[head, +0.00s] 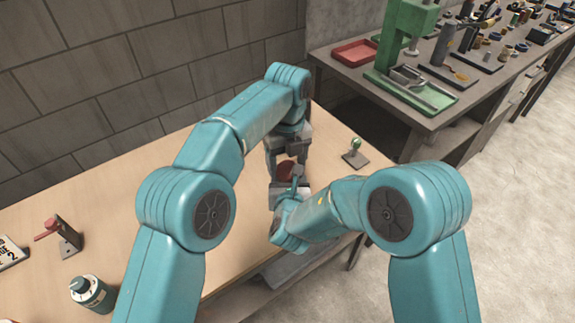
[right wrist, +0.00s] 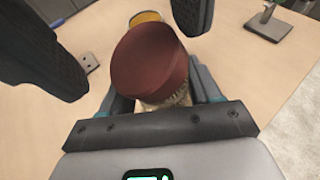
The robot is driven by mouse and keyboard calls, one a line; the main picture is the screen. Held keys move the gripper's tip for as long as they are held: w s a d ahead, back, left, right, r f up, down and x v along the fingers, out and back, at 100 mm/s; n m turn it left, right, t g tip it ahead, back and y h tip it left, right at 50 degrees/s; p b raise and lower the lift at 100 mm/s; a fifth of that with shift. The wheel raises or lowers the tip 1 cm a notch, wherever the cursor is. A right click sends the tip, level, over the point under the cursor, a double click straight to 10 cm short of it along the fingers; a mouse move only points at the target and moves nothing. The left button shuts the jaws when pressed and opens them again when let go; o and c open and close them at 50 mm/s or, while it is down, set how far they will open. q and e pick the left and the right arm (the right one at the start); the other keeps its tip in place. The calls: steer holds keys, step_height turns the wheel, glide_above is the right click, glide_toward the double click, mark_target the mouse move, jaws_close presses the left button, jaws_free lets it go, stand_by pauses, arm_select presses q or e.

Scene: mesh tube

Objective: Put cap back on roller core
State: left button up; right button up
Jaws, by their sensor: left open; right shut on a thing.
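A dark red-brown round cap (right wrist: 150,58) fills the middle of the right wrist view. It sits at the upper end of a pale, ridged roller core (right wrist: 172,98), looking slightly tilted; whether it is fully seated cannot be told. In the head view the cap (head: 286,171) shows between my two grippers. My right gripper (head: 290,193) is shut on the roller core, which is mostly hidden. My left gripper (head: 287,158) is open just above, pointing down. In the right wrist view its dark fingers stand on both sides of the cap, with a gap visible on the left side.
A red-handled stand (head: 62,237) and a teal bottle (head: 90,293) are at the left. A yellow round thing (right wrist: 147,17) shows behind the cap. A side bench (head: 435,115) holds a green press.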

arm_select(q)
steer(key=shift+w, duration=0.1)
steer(key=c, duration=1)
steer(key=shift+f, duration=0.1)
steer(key=shift+a+f, duration=0.1)
steer(key=shift+f, duration=0.15)
steer(key=shift+r, duration=2.15)
